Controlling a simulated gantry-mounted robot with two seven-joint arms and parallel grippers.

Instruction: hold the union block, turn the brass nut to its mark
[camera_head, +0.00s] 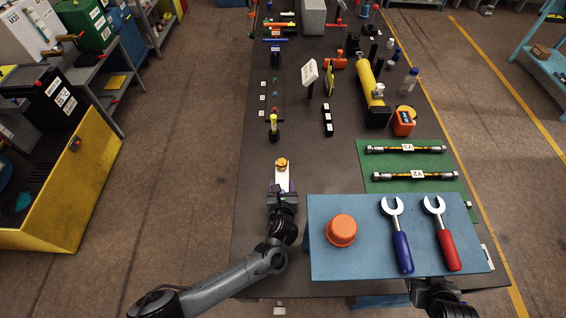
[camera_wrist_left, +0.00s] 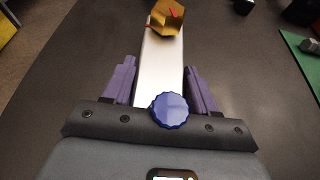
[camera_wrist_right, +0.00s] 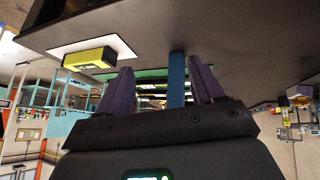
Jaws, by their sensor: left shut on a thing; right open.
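The union block (camera_head: 282,182) is a pale silver bar on the dark bench. The brass nut (camera_head: 282,163) sits at its far end. In the left wrist view, the nut (camera_wrist_left: 166,18) is a gold hexagon with red marking on it, and the block (camera_wrist_left: 161,66) runs between my fingers. A blue scalloped knob (camera_wrist_left: 169,110) shows at the near end. My left gripper (camera_head: 283,194) is shut on the block. My right gripper (camera_wrist_right: 163,88) is open below the blue shelf, mostly hidden in the head view, with a blue upright (camera_wrist_right: 176,80) seen between its fingers.
The blue shelf (camera_head: 355,260) stands at front right, carrying an orange cap (camera_head: 341,230), a blue-handled wrench (camera_head: 398,235) and a red-handled wrench (camera_head: 442,235). Hoses lie on the green mat (camera_head: 400,158). A small post (camera_head: 273,128) stands beyond the nut. The bench left of the block is clear.

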